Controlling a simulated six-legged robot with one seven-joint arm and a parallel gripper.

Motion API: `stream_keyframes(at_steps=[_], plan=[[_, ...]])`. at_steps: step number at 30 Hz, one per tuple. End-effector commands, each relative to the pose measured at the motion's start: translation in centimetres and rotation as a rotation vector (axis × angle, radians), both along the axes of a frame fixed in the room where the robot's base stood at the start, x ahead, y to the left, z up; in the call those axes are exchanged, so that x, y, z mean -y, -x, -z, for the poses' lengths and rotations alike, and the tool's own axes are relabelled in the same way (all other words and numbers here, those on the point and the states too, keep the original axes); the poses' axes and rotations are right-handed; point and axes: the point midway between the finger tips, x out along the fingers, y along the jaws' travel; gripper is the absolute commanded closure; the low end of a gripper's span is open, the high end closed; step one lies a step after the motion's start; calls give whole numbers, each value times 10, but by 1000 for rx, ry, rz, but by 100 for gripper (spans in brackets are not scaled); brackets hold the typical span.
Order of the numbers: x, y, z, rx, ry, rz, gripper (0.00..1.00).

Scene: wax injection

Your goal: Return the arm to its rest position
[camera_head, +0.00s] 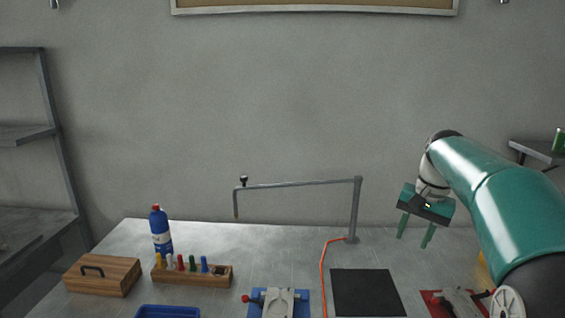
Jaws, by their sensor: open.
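My arm (490,190) reaches in from the right edge of the head view, with its green links raised above the right side of the workbench. My gripper (414,238) hangs at its end, with its two green fingers pointing down and spread apart. It is open and nothing shows between the fingers. It looks to be above the back right part of the workbench (215,242), to the right of the metal stand. The lower part of my arm is cut off by the picture's edge.
A metal stand (355,210) with a long bar rises from the bench. A blue bottle (161,235), wooden box (103,276), tool rack (190,276), blue tray (168,312), blue-based clamp (278,302), black mat (367,293) and red-based device (455,302) lie along it. Shelves (25,135) stand left.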

Motion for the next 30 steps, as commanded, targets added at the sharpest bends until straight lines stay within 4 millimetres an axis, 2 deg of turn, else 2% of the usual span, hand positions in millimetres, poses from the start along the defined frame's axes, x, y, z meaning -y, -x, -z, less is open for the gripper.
stream_keyframes(at_steps=[1,3,11,17,24,27,30], plan=[[-16,14,-7,22,22,-30,59],[-33,32,-12,52,52,-69,59],[-85,107,-13,169,146,-217,59],[-114,168,5,266,204,-330,59],[-136,233,44,382,255,-462,59],[-140,250,59,413,267,-498,59],[-142,257,66,431,273,-516,59]])
